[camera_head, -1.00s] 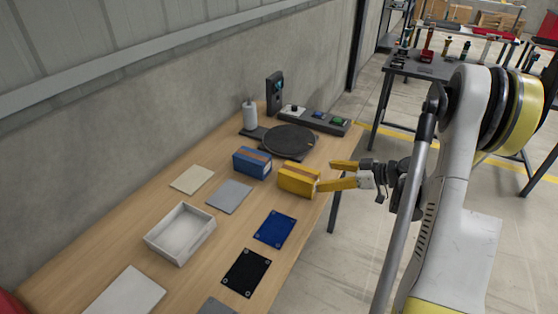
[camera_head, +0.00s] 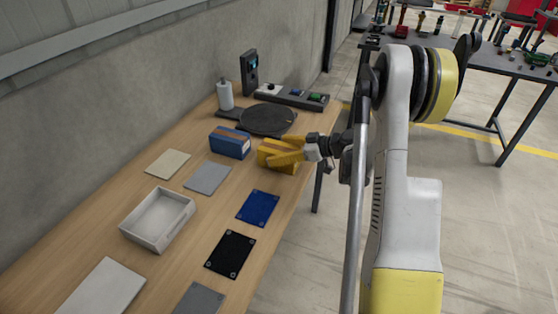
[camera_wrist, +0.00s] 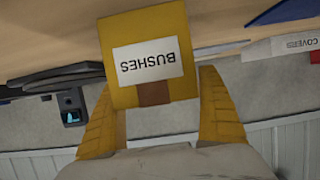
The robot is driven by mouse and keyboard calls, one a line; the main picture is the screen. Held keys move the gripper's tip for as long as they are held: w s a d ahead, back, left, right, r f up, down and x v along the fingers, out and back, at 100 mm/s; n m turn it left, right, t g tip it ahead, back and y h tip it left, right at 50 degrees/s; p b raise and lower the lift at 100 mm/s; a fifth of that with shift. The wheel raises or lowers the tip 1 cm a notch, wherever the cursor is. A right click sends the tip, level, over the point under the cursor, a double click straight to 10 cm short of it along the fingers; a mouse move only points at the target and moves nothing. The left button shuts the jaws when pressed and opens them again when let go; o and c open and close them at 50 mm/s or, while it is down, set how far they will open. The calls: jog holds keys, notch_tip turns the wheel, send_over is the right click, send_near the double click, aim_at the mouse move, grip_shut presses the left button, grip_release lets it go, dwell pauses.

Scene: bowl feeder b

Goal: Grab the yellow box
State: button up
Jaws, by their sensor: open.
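The yellow box (camera_head: 270,156) stands on the wooden table near its right edge, beside a blue box. In the wrist view the yellow box (camera_wrist: 177,35) shows a white label reading "BUSHES" upside down, with a brown strip at its edge. My gripper (camera_head: 284,151) has its yellow fingers reaching over the box from the right. In the wrist view my gripper (camera_wrist: 163,100) is open, with one finger at each side of the box. The left finger is close to the box's side. I cannot tell whether either finger touches it.
The blue box (camera_head: 230,142) stands just left of the yellow box. A round dark plate (camera_head: 267,119) lies behind. A white tray (camera_head: 158,219), a blue mat (camera_head: 258,208) and a black mat (camera_head: 230,254) lie nearer. A white bottle (camera_head: 225,95) stands near the wall.

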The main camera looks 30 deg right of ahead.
jog(key=shift+r, duration=0.1)
jog(key=c, duration=1.5)
